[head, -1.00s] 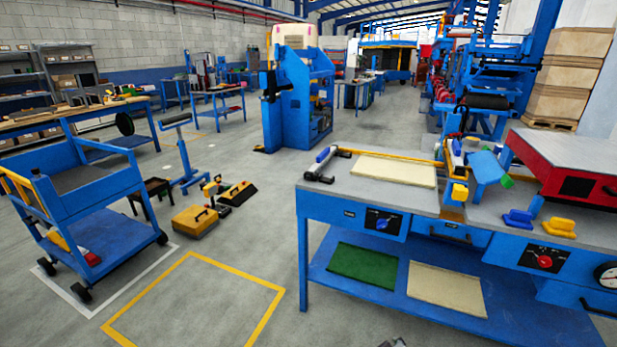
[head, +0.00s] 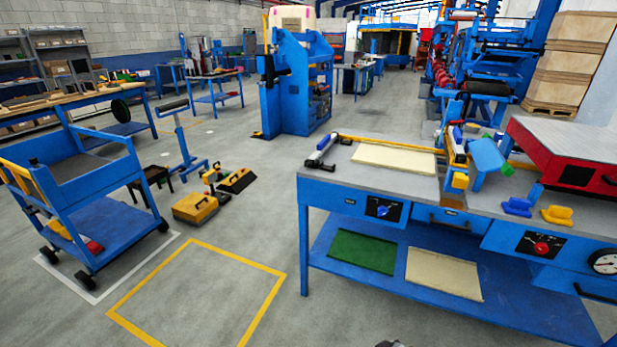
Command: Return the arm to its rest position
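Neither of my grippers can be made out in the head view. Only a small grey piece shows at the bottom edge, below the workbench, and I cannot tell what it is. The blue workbench (head: 330,196) stands at the right. On its top lie a cream panel (head: 394,160) and a roller tool (head: 322,150) near the left end. A green panel (head: 362,251) and another cream panel (head: 444,273) lie on its lower shelf.
A blue cart (head: 108,176) stands at the left. A yellow case (head: 195,208) and a roller stand (head: 184,145) are on the floor between. The floor inside the yellow outline (head: 278,290) is clear. A red-sided box (head: 562,152) sits on the bench's right end.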

